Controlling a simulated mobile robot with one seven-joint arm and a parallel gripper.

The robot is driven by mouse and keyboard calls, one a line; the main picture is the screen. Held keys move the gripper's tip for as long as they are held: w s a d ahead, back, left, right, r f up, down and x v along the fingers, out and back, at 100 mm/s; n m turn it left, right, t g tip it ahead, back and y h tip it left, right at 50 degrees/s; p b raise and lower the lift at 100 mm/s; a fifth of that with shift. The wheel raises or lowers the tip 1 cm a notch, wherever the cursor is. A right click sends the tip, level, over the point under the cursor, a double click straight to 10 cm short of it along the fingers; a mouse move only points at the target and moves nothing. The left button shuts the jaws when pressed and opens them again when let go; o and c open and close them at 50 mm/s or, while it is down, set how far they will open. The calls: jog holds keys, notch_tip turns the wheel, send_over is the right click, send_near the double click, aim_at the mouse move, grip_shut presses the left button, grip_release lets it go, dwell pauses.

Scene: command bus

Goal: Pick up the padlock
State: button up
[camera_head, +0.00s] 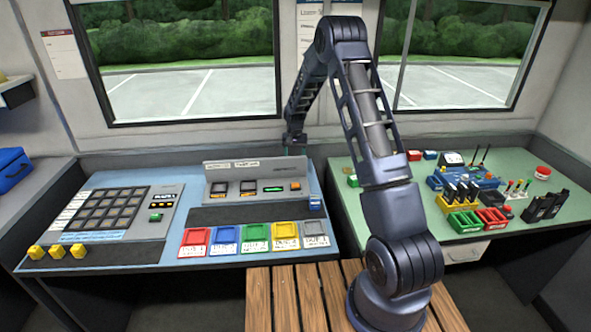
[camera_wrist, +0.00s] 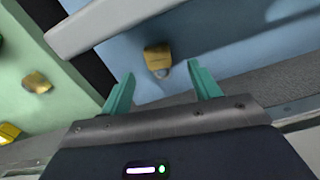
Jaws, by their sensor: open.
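The padlock (camera_wrist: 157,59) has a brass-coloured body and a grey shackle. In the wrist view it lies on a blue surface with its shackle towards my gripper (camera_wrist: 162,84). My gripper has two teal fingers spread apart and empty. The padlock shows ahead of the gap between the fingertips, apart from both. In the head view my gripper (camera_head: 295,149) is low behind the grey console at the back of the left table. I cannot make out the padlock there; the console seems to hide it.
The grey console (camera_head: 232,172) stands right in front of my gripper. Coloured trays, including a red one (camera_head: 195,238), line the blue table's front. A green table (camera_head: 400,240) with several small items stands to the right. A brass-coloured item (camera_wrist: 37,82) lies on green in the wrist view.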

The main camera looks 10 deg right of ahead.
notch_tip(320, 180, down, 5)
jog(key=shift+w+d, duration=0.1)
jog(key=shift+d, duration=0.05)
jog(key=shift+c, duration=0.4)
jog(key=c, duration=1)
